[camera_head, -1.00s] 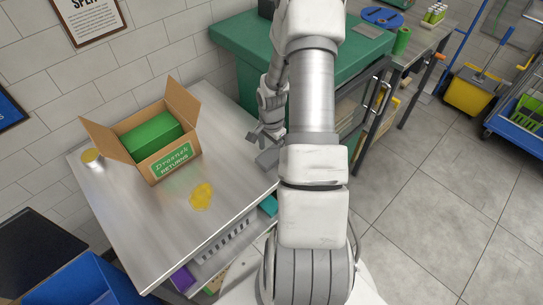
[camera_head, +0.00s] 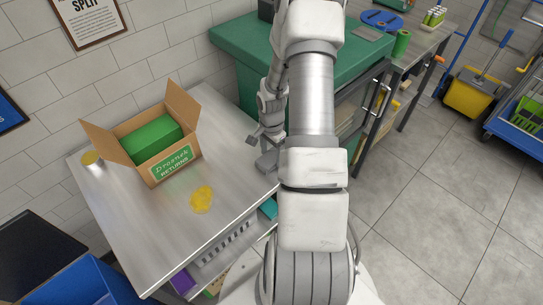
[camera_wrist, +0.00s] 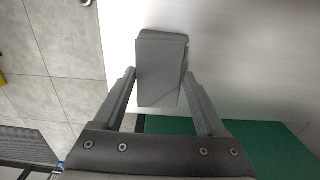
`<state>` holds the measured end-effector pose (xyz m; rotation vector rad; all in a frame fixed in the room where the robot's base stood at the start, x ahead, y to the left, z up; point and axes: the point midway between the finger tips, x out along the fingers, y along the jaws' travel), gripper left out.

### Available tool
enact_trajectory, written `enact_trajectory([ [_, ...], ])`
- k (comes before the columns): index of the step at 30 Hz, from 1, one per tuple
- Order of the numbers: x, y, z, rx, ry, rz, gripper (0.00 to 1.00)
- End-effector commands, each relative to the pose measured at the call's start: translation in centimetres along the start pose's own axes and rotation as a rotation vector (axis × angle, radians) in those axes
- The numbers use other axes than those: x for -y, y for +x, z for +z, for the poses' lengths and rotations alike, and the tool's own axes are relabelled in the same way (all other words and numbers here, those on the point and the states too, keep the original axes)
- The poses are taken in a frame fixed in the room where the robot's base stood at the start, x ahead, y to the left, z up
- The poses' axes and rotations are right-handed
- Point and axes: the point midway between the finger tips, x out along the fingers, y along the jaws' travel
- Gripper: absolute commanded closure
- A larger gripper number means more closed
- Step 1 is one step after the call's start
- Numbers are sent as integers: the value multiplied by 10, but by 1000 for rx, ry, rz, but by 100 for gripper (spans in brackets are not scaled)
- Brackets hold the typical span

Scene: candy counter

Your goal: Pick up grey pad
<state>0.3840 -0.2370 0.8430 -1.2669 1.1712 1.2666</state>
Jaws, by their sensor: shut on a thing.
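The grey pad (camera_wrist: 160,68) is a dark grey block in the wrist view, by the edge of the steel table. My gripper (camera_wrist: 159,76) is shut on it, with one finger at each side. In the head view the pad (camera_head: 266,162) shows at the right part of the steel table, partly hidden by my arm. My gripper (camera_head: 264,147) is above it there, and its far finger is hidden. I cannot tell whether the pad still touches the table.
The steel table (camera_head: 150,225) holds an open cardboard box (camera_head: 172,167) with a green box (camera_head: 150,138) inside, a yellow spill (camera_head: 201,199) and a small yellow-topped tin (camera_head: 92,160). A green counter (camera_head: 235,45) stands behind. A blue bin (camera_head: 90,285) is at front left.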

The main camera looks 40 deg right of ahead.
Motion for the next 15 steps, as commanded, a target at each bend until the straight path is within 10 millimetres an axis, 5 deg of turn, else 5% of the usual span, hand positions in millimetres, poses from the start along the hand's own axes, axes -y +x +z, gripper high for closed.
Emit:
enact_trajectory([
  [11,1,-39,-1,-3,0,-3,81],
  [15,-30,-58,-2,-2,6,0,81],
])
